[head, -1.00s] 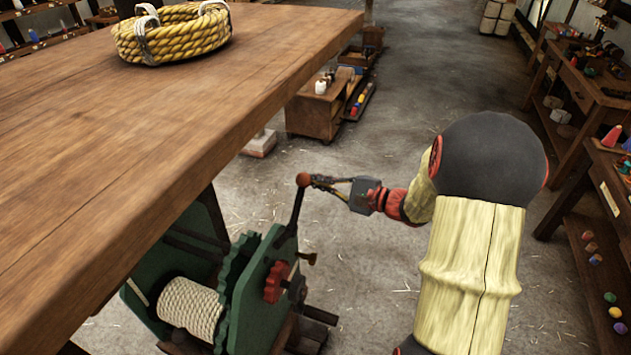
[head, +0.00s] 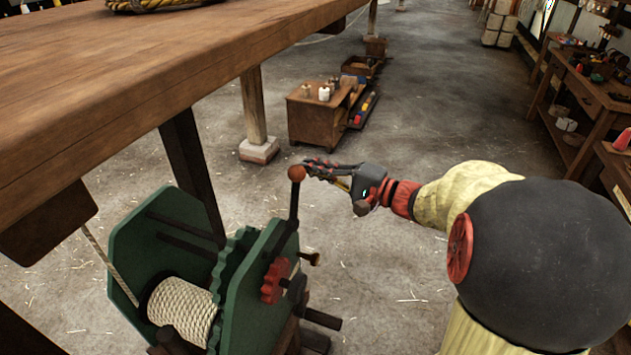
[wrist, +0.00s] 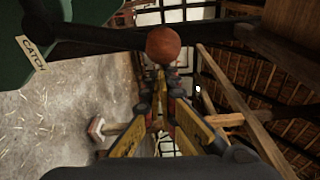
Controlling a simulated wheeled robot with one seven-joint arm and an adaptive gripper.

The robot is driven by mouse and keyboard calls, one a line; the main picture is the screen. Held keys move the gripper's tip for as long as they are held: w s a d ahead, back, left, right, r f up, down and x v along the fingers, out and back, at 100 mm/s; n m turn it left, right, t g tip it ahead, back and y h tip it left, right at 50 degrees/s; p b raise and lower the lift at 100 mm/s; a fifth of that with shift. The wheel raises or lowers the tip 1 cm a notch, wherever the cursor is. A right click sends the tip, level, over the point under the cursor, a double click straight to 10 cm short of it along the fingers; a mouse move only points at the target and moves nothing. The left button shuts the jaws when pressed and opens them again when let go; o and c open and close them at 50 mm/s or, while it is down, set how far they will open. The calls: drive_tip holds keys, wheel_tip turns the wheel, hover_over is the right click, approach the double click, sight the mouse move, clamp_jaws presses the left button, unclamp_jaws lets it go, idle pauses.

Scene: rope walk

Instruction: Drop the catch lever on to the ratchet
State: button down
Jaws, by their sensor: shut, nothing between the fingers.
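The catch lever (head: 294,203) is a dark bar with a round red-brown knob (head: 297,173). It stands nearly upright on the green winch (head: 262,290). A red toothed wheel (head: 272,281), which looks like the ratchet, sits below it on the winch's side plate. My gripper (head: 309,168) is shut and empty, its fingertips at the right side of the knob. In the wrist view the knob (wrist: 163,44) lies just beyond the shut fingertips (wrist: 161,82); I cannot tell whether they touch. A "CATCH" label (wrist: 31,52) shows on the green plate.
The wooden bench top (head: 130,90) overhangs the winch from the left. Rope (head: 185,308) is wound on the drum. A small cabinet (head: 318,116) stands behind. The floor (head: 400,130) beyond my arm is clear.

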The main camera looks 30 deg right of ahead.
drive_tip(key=shift+n, duration=0.3)
drive_tip(key=shift+s+a+r+b, duration=0.45)
drive_tip(key=shift+s+a, duration=0.2)
drive_tip(key=shift+a, duration=0.15)
drive_tip(key=shift+s+a+r+b, duration=0.45)
drive_tip(key=shift+s+a, duration=0.15)
drive_tip(key=shift+a, duration=0.2)
drive_tip(key=shift+w+d+r, duration=0.15)
drive_tip(key=shift+w+d, duration=0.1)
drive_tip(key=shift+w, duration=0.15)
drive_tip(key=w+d+b, duration=0.1)
drive_tip(key=w+d, duration=0.1)
drive_tip(key=w, duration=0.1)
drive_tip(key=p, duration=0.3)
approach(304, 171)
drive_tip(key=w+d, duration=0.2)
drive_tip(key=w, duration=0.1)
drive_tip(key=shift+d, duration=0.4)
